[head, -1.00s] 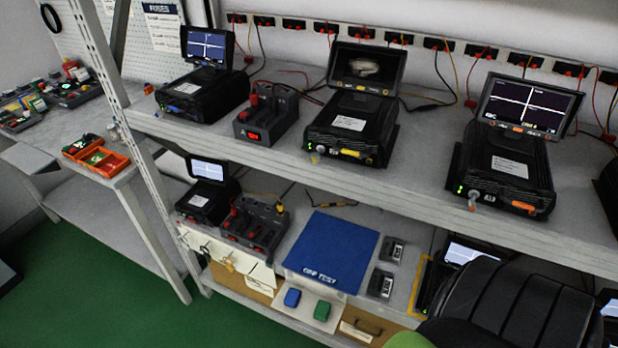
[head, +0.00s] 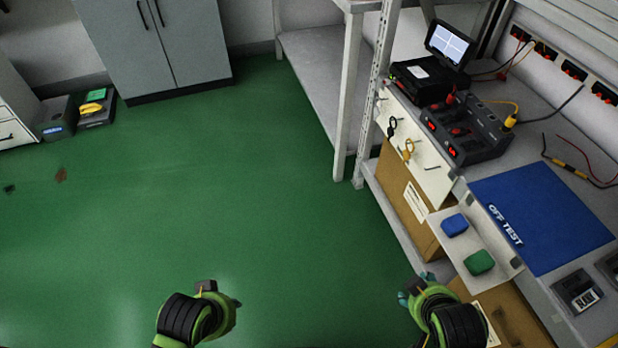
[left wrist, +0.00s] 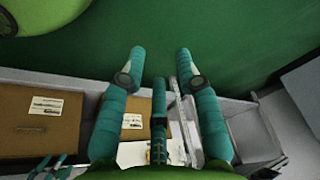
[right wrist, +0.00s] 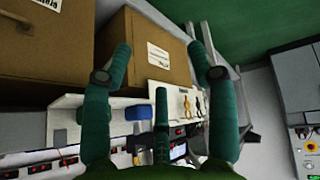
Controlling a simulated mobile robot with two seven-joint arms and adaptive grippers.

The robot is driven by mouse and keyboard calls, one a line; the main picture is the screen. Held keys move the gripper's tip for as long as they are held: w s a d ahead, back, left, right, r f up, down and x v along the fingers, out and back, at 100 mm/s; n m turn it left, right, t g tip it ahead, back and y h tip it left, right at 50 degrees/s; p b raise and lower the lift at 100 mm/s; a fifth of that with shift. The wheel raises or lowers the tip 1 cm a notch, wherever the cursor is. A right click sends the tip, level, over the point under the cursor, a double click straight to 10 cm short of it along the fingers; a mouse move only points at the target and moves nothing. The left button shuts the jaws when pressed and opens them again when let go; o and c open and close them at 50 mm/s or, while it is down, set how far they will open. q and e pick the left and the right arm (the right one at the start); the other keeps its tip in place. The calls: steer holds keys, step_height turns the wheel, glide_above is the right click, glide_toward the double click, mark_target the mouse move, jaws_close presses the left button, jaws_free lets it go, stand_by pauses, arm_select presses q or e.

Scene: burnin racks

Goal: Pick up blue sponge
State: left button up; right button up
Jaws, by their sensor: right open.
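A green sponge (head: 479,262) lies on the same tray, nearer me. My right gripper (head: 416,287) is open and empty, apart from the blue sponge, to its lower left in the head view. In the right wrist view, its fingers (right wrist: 157,52) are spread, and a blue patch (right wrist: 138,112), apparently the blue sponge, is partly hidden between them. My left gripper (left wrist: 160,60) is open and empty, out over the green floor.
A blue OFF TEST mat (head: 540,216) lies beside the tray. A white panel with hooks (head: 413,150) and cardboard boxes (head: 400,192) stand at the shelf front. A rack post (head: 375,95) rises beyond. The green floor at left is largely clear.

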steer(key=w+a+r+n+t, duration=0.2)
steer(key=w+r+n+t, duration=0.4)
steer(key=w+r+t, duration=0.8)
steer(key=w+a+r+n+g+y, duration=0.3)
steer(key=a+r+n+g+y, duration=0.4)
steer(key=a+r+n+y, duration=0.95)
steer(key=n+g+h, duration=1.3)
steer(key=n+h, duration=0.3)
glide_above(457, 222)
steer(key=shift+y, duration=0.25)
step_height(457, 222, down, 21)
steer(key=shift+s+b, duration=0.15)
steer(key=shift+b, duration=0.25)
steer(key=shift+d+f, duration=0.3)
steer(key=f, duration=0.6)
steer(key=shift+w+a+f+b, duration=0.1)
steer(key=shift+w+a+b, duration=0.1)
steer(key=shift+a+b, duration=0.1)
arm_select(q)
step_height(457, 222, down, 26)
steer(key=s, duration=0.2)
steer(key=shift+a+r, duration=0.15)
steer(key=shift+a, duration=0.15)
arm_select(e)
steer(key=c, duration=0.6)
